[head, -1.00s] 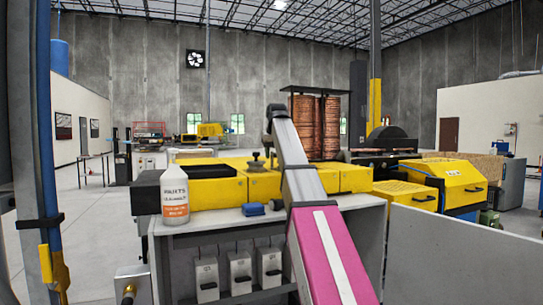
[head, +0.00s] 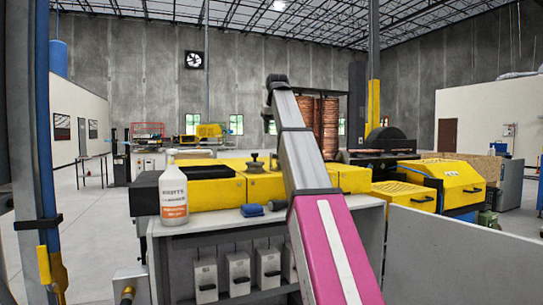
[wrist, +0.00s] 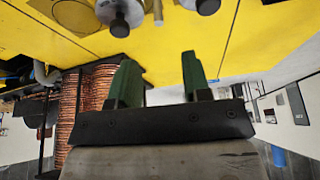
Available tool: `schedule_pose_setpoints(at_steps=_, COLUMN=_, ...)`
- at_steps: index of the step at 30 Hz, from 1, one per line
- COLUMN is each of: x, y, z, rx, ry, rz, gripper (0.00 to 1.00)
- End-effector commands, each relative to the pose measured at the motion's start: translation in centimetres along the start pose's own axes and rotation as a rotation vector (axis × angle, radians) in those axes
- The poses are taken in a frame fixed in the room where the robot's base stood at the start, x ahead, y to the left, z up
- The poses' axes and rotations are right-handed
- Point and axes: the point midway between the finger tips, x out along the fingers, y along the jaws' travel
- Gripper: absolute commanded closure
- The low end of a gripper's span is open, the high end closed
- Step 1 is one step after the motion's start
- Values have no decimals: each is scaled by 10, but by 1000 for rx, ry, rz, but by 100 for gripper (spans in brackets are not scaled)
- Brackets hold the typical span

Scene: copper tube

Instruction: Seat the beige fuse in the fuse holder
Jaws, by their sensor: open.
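I cannot make out a beige fuse or a fuse holder in either view. My gripper (wrist: 159,62) shows in the wrist view with two green fingers apart and nothing between them. Its fingertips appear against the yellow machine housing (wrist: 225,30), with no contact that I can make out.
A white bottle with an orange label (head: 173,190) and a small blue object (head: 252,210) stand on the grey bench top (head: 225,222). The yellow machine (head: 210,190) runs behind them. Copper coils (head: 330,125) stand beyond. Dark round knobs (wrist: 119,22) show in the wrist view.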

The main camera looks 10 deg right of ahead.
Motion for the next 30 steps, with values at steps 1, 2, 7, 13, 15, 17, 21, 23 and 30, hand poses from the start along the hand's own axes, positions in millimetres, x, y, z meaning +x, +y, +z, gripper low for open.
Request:
schedule_pose_setpoints(at_steps=1, x=2, y=-1, z=0, rx=-1, ry=0, rz=0, gripper=56)
schedule_pose_setpoints(at_steps=2, x=2, y=-1, z=0, rx=-1, ry=0, rz=0, gripper=56)
schedule_pose_setpoints(at_steps=7, x=5, y=-2, z=-1, rx=-2, ry=0, rz=-1, gripper=56)
schedule_pose_setpoints(at_steps=13, x=14, y=-2, z=0, rx=-2, ry=0, rz=-1, gripper=56)
schedule_pose_setpoints(at_steps=15, x=21, y=-2, z=0, rx=-2, ry=0, rz=-1, gripper=56)
schedule_pose_setpoints(at_steps=17, x=30, y=-2, z=0, rx=-3, ry=-1, rz=-1, gripper=56)
schedule_pose_setpoints(at_steps=21, x=51, y=-2, z=0, rx=-2, ry=0, rz=-1, gripper=56)
schedule_pose_setpoints(at_steps=23, x=58, y=-2, z=0, rx=-2, ry=-1, rz=-1, gripper=56)
schedule_pose_setpoints(at_steps=30, x=73, y=0, z=1, rx=-2, ry=0, rz=-1, gripper=56)
